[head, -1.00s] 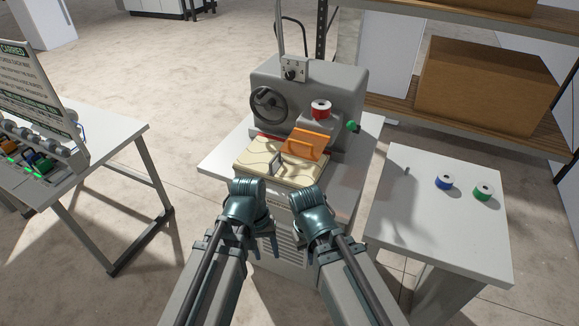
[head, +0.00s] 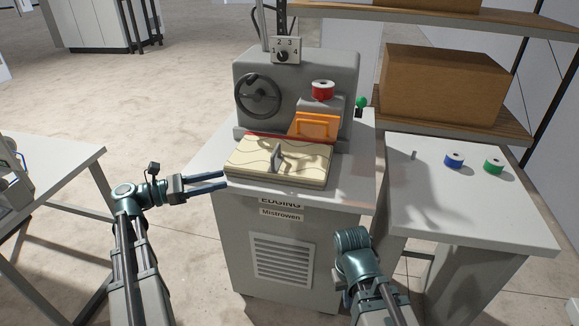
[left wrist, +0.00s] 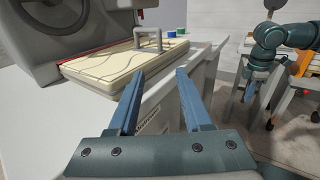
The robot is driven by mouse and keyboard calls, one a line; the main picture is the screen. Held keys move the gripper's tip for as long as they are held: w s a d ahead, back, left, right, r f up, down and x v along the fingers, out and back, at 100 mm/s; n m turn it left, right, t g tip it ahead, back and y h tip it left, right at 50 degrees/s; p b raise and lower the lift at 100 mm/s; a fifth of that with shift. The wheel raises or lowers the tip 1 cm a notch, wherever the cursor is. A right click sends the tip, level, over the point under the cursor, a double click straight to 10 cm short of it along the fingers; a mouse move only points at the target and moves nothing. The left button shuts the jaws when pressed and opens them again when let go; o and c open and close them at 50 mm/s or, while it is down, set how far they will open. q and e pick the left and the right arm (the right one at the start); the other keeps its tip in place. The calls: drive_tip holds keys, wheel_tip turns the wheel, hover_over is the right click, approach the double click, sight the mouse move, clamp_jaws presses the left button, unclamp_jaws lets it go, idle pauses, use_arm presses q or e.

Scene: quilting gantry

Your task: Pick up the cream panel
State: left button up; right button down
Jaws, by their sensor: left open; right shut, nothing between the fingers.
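The cream panel (head: 250,156) is a thick flat slab with wavy dark lines and a grey upright handle (head: 277,158). It lies on the front of the grey edging machine. It also shows in the left wrist view (left wrist: 112,68), with the handle on top. My left gripper (head: 222,181) is open and empty, its fingers pointing right at the panel's left front side; in the left wrist view the fingertips (left wrist: 160,73) are just short of the near edge. My right arm is low at the right; its gripper (left wrist: 249,92) is shut and empty, away from the panel.
An orange part (head: 315,125) with a handle stands behind the panel, below a red spool (head: 322,90). A handwheel (head: 257,94) is at the machine's left. The right table (head: 460,215) holds blue and green spools and is otherwise mostly clear. A table (head: 60,165) stands at the left.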

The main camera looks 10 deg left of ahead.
sight(271, 167)
use_arm(q)
drive_tip(key=x, duration=1.4)
drive_tip(key=shift+s, duration=0.1)
clamp_jaws()
drive_tip(key=shift+r, duration=0.1)
idle(1.2)
